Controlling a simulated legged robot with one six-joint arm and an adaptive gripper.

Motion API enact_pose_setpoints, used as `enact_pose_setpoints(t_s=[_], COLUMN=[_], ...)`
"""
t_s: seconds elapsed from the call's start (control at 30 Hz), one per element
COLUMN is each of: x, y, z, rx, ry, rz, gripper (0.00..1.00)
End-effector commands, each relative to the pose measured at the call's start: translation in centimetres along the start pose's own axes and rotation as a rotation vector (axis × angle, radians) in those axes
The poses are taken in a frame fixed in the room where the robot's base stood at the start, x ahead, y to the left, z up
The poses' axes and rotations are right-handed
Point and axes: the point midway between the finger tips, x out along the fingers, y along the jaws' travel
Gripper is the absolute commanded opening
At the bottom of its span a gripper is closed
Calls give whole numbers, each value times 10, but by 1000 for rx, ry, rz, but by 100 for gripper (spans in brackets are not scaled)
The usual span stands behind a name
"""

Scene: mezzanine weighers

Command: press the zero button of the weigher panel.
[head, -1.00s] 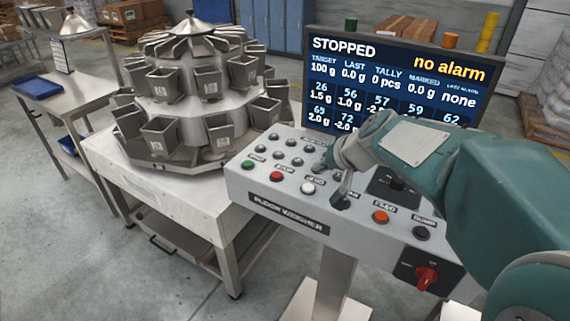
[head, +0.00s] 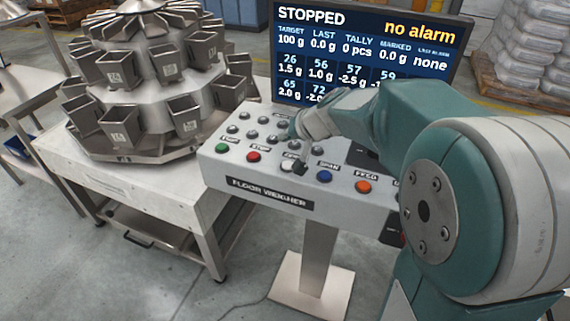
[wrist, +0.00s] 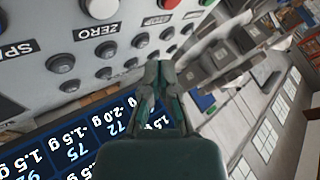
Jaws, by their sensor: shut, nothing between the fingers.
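The weigher panel (head: 222,171) is a grey sloped console with a row of coloured buttons. The white zero button (head: 287,165) sits between the red and blue ones; its ZERO label is partly covered. In the wrist view the white button (wrist: 101,8) is at the top edge, with its ZERO label readable below it. My gripper (wrist: 160,66) also shows in the wrist view.
Close neighbours are the red button (head: 253,156) and the blue button (head: 324,176). Several small grey buttons fill the rows behind. The screen (head: 372,50) behind reads STOPPED and no alarm. A multihead weigher (head: 150,85) stands on a table at left.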

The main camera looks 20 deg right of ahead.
Motion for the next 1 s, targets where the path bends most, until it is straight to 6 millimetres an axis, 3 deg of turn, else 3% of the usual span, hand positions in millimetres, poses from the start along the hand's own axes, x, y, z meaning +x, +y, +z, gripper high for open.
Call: enact_pose_setpoints(t_s=[0.43, 1.0], x=[37, 41], y=[27, 31], z=[27, 30], rx=[2, 1], ry=[-2, 0], rz=[0, 1], gripper=[0, 0])
